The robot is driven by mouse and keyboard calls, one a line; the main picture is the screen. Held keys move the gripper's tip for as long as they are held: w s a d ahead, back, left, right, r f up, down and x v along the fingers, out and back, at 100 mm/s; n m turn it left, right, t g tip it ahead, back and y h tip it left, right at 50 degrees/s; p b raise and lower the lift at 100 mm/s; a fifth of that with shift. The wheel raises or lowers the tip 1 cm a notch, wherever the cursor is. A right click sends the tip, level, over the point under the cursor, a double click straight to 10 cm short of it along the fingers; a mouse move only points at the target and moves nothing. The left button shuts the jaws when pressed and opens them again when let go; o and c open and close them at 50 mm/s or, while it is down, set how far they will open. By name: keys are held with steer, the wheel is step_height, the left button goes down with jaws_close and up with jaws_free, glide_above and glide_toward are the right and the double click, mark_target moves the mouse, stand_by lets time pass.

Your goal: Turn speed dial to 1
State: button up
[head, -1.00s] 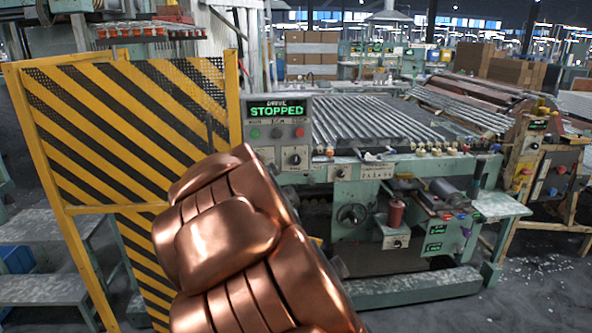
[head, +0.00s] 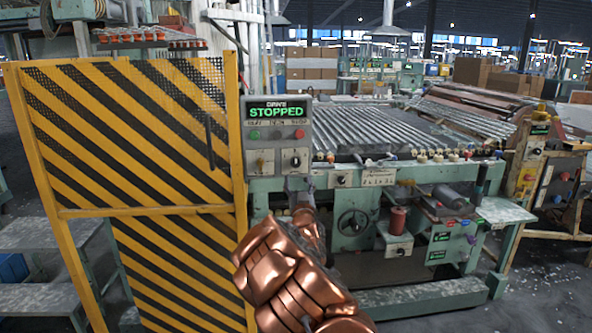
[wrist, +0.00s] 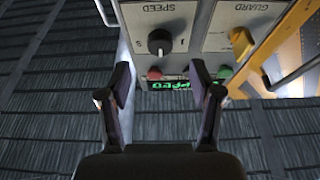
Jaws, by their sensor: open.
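The speed dial (head: 296,158) is a black knob at the lower right of the grey control panel (head: 304,136). In the wrist view the speed dial (wrist: 160,42) lies under the word SPEED, beyond my fingertips and slightly left of the middle between them. A pale mark shows on the knob; I cannot read its setting. My gripper (head: 301,187) is just below the panel in the head view. In the wrist view my gripper (wrist: 160,80) is open and empty, its fingers apart from the dial.
The yellow guard knob (wrist: 241,42) sits beside the speed dial. Red (wrist: 154,73) and green (wrist: 225,72) buttons are close to my fingertips. The display (head: 277,110) reads STOPPED. A yellow-and-black striped barrier (head: 150,150) stands left of the panel; a roller bed (head: 400,125) lies right.

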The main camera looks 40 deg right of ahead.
mark_target(296, 165)
steer(key=shift+p+x, duration=0.65)
steer(key=shift+x, duration=3.2)
steer(key=shift+r, duration=0.1)
steer(key=c, duration=1.1)
